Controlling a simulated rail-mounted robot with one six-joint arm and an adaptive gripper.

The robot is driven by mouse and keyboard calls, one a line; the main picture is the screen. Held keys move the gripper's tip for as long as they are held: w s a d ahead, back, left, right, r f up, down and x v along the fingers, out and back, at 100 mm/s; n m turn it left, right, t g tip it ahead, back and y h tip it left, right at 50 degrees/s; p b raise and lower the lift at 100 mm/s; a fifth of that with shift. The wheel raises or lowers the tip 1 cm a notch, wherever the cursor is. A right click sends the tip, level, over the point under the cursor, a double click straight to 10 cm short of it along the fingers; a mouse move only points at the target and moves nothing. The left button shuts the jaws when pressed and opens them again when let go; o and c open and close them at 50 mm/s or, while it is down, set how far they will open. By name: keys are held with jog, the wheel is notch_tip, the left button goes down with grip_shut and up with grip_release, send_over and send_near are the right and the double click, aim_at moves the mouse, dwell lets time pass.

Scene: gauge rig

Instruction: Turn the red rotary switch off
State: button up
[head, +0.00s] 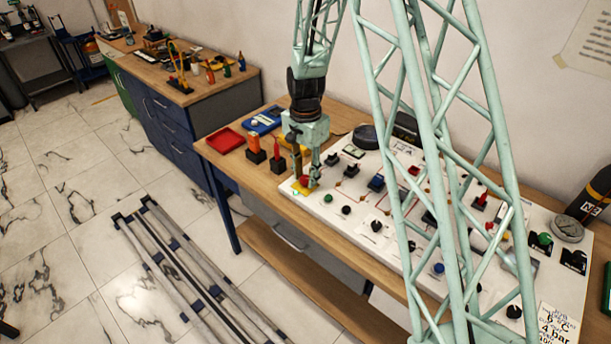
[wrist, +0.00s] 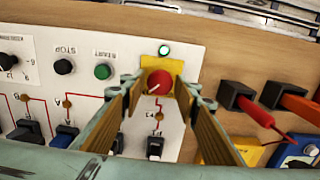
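The red rotary switch (wrist: 160,80) sits on a yellow plate (wrist: 176,66) on the white panel, with a white pointer mark slanting toward the lower left. In the head view the red switch (head: 304,181) shows at the panel's near left corner. A green lamp (wrist: 164,49) beside it is lit. My gripper (wrist: 161,88) is open, with one finger on each side of the switch and gaps visible between. In the head view my gripper (head: 306,179) points down at the switch. Whether the fingertips reach down around the knob or stay above it is unclear.
A green button (wrist: 102,71) and a black button (wrist: 63,66) stand left of the switch in the wrist view. Blocks with red and orange handles (wrist: 237,95) are on the right. The white panel (head: 330,212) carries several other knobs. A red tray (head: 225,141) lies on the bench.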

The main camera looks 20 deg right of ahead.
jog(key=c, duration=0.5)
jog(key=shift+n, duration=0.4)
jog(key=n+b, duration=0.1)
jog(key=n, duration=0.2)
jog(key=shift+n, duration=0.3)
jog(key=n+b, duration=0.1)
jog(key=n, duration=0.3)
jog(key=shift+n, duration=0.3)
jog(key=n, duration=0.4)
jog(key=shift+n+b, duration=0.3)
jog(key=shift+b, duration=0.05)
jog(key=shift+n, duration=2.1)
